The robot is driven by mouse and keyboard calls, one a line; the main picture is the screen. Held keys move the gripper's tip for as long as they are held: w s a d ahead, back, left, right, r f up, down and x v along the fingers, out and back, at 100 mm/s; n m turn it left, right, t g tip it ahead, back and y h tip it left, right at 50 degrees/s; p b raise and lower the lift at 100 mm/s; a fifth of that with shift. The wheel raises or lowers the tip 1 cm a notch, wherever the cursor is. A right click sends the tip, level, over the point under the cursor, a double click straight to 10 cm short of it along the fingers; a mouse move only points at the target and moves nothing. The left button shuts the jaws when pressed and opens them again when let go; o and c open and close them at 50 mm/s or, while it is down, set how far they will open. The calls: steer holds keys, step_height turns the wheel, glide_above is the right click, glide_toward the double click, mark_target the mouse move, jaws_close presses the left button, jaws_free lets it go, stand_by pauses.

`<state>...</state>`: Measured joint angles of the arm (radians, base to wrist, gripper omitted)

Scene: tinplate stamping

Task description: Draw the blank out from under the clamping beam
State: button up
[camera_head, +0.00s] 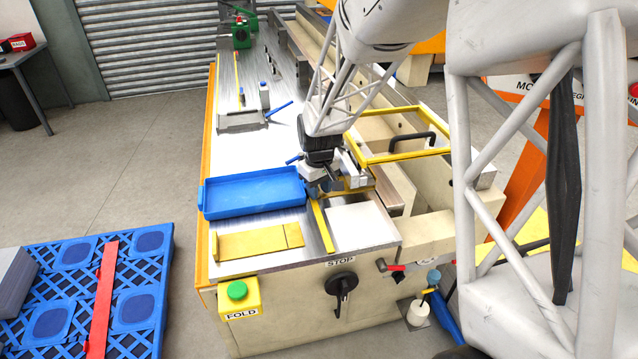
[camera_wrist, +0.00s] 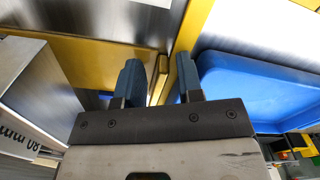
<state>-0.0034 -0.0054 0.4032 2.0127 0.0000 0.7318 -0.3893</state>
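My gripper (camera_head: 328,186) is low over the front part of the bench, beside the blue tray. In the wrist view its two blue-grey fingers (camera_wrist: 160,75) stand apart, with a gap between them. A yellow strip edge shows in and beyond the gap; I cannot tell whether the fingers touch it. A gold-yellow edge (camera_wrist: 75,50) runs in from the left over shiny metal. The long beige beam (camera_head: 398,183) lies along the bench's right side, partly hidden by my arm. I cannot clearly pick out the blank at the beam; the gripper hides that spot in the head view.
A blue tray (camera_head: 255,191) sits left of my gripper. A flat gold plate (camera_head: 250,242) and a pale square plate (camera_head: 360,222) lie near the front edge, with a yellow strip (camera_head: 321,226) between. A yellow frame with a black handle (camera_head: 404,140) stands to the right.

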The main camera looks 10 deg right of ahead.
mark_target(338, 248)
jaws_close()
stand_by(1.6)
steer(key=shift+s, duration=0.15)
steer(key=shift+s, duration=8.45)
steer(key=shift+s, duration=0.5)
steer(key=shift+o, duration=1.4)
jaws_free()
